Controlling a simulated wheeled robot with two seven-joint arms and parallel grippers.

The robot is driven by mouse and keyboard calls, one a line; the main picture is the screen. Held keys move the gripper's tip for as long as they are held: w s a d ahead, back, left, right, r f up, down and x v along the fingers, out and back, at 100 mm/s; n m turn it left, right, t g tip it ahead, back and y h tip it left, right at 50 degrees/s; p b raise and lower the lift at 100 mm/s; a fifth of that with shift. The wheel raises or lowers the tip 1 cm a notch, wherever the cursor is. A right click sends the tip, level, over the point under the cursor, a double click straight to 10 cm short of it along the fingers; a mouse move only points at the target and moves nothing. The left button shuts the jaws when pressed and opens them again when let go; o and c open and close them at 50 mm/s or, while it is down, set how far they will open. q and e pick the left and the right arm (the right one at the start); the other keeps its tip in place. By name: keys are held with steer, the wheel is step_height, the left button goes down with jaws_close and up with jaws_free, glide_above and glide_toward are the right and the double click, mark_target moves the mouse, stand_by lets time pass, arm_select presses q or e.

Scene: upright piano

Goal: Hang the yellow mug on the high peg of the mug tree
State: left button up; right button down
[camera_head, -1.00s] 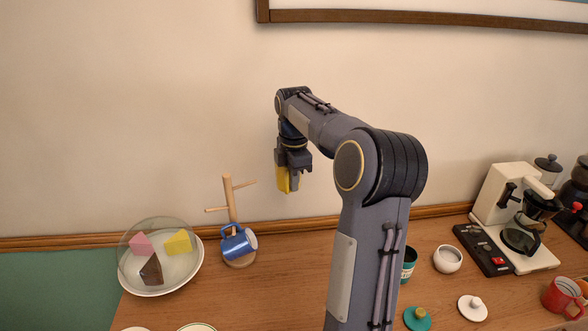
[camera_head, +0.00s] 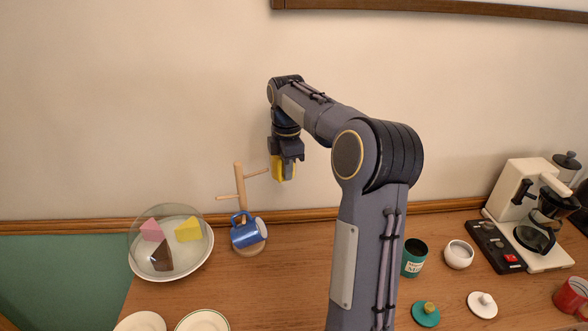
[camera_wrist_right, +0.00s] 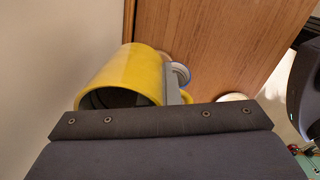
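My right gripper (camera_head: 287,168) is shut on the yellow mug (camera_head: 278,169) and holds it in the air beside the mug tree (camera_head: 240,182). The mug looks very near the tip of the high peg (camera_head: 257,172), which points right. I cannot tell whether they touch or differ in depth. In the right wrist view the yellow mug (camera_wrist_right: 125,70) lies sideways, with a grey finger (camera_wrist_right: 171,82) at its wall and part of its handle (camera_wrist_right: 187,96) just beyond. A blue mug (camera_head: 247,232) is low on the tree, tilted. My left gripper is not in view.
A plate (camera_head: 198,263) with cake pieces under a clear dome stands left of the tree. A teal canister (camera_head: 414,260), a white pot (camera_head: 459,256) and a coffee maker (camera_head: 520,215) stand at right. The wall is close behind the tree.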

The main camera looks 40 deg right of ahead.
steer(key=w+a+f, duration=0.2)
steer(key=w+a, duration=0.2)
steer(key=shift+w, duration=0.3)
stand_by(0.6)
stand_by(0.5)
steer(key=c, duration=1.6)
jaws_free()
steer(key=shift+w+f, duration=0.1)
steer(key=shift+f, duration=0.1)
step_height(320, 180, up, 8)
steer(key=shift+r+p, duration=0.15)
steer(key=shift+p, duration=0.2)
